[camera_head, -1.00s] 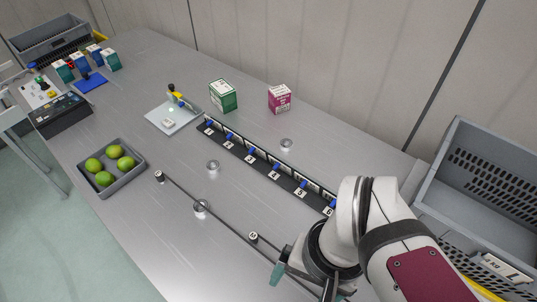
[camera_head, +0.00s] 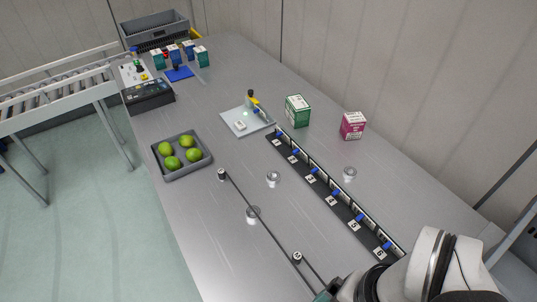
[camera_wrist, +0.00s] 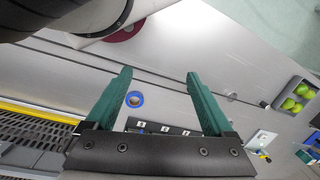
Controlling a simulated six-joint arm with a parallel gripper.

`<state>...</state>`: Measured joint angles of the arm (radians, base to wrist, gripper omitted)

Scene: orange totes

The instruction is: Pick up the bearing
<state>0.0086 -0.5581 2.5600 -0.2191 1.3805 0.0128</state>
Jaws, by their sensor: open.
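Three silver ring-shaped parts that look like bearings lie apart on the grey table in the head view: one (camera_head: 273,179) left of the black strip, one (camera_head: 350,174) right of it, and one (camera_head: 253,215) beside a thin dark line. Which one the task means I cannot tell. My gripper (camera_wrist: 158,73) has its two teal fingers spread wide with nothing between them. In the head view only a bit of it shows at the bottom edge. A blue ring (camera_wrist: 135,99) appears beyond the fingers in the wrist view; I cannot tell whether it is a bearing.
A numbered black strip (camera_head: 325,196) runs along the table. Small posts (camera_head: 222,175) (camera_head: 297,258) stand by the dark line. A tray of limes (camera_head: 207,165), a white plate (camera_head: 233,131), a green box (camera_head: 297,110) and a magenta box (camera_head: 353,125) stand farther back.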

